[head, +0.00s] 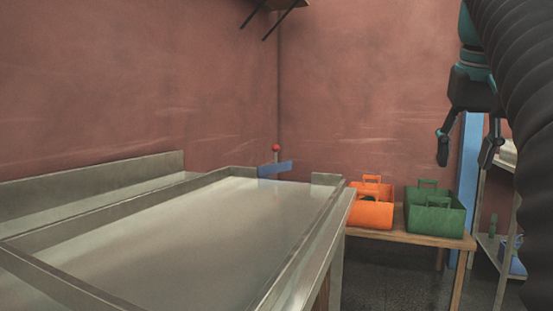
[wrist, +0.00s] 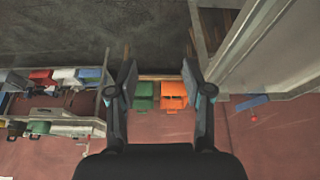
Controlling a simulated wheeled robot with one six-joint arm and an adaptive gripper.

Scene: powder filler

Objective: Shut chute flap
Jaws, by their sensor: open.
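The chute flap (head: 275,169) is a small blue plate at the far end of the steel chute (head: 200,230). It stands at a slant by the left side of the end opening, with a gap between it and the right end wall. A red ball knob (head: 276,148) rises above it. In the wrist view the flap (wrist: 251,103) and knob (wrist: 253,118) show at the right, outside the fingers. My gripper (head: 465,155) hangs open and empty at the right, well apart from the flap. Its two spread fingers also show in the wrist view (wrist: 160,78).
A wooden table (head: 410,236) right of the chute bears an orange crate (head: 371,213) and a green crate (head: 436,218). A shelf rack (head: 490,243) and a blue post (head: 468,190) stand at the far right. The air above the chute is clear.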

